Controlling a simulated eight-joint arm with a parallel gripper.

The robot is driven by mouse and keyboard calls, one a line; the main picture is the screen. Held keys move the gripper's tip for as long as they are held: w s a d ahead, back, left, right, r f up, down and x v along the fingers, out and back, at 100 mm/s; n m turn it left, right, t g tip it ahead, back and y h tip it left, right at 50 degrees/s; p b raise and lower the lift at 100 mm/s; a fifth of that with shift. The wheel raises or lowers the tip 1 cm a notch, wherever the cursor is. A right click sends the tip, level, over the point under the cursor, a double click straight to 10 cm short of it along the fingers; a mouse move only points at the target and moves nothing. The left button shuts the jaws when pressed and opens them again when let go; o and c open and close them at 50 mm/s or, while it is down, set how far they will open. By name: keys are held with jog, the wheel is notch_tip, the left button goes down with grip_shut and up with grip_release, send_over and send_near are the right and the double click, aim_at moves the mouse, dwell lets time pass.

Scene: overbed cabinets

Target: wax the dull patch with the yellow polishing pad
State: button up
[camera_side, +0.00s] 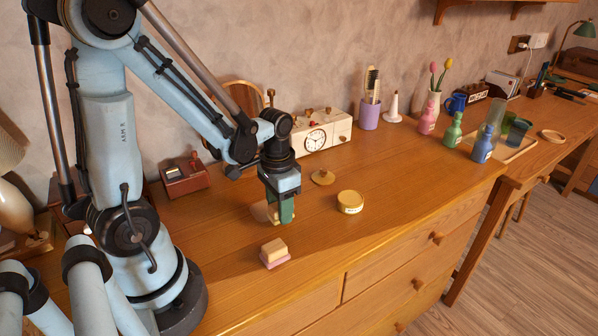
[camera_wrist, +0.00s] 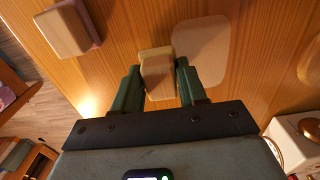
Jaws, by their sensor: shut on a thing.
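My gripper (camera_wrist: 157,85) has its green fingers shut on a pale wooden block, the handle of a polishing pad (camera_wrist: 157,60). Its underside and pad colour are hidden. The dull patch (camera_wrist: 205,45) is a pale rounded rectangle on the wooden desk top; in the wrist view it lies just beyond and to the right of the held pad, which overlaps its left edge. In the side view my gripper (camera_side: 283,212) is low over the desk and partly hides the patch (camera_side: 260,211). I cannot tell whether the pad touches the surface.
A second wooden-handled block with a pink base (camera_side: 273,253) rests near the desk's front edge. An open yellow tin (camera_side: 350,203) and a round lid (camera_side: 323,177) stand to the right. A cream clock radio (camera_side: 325,132) and a red box (camera_side: 184,176) are behind.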

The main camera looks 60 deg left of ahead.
jog(key=shift+r, duration=3.25)
jog(key=shift+w, duration=0.1)
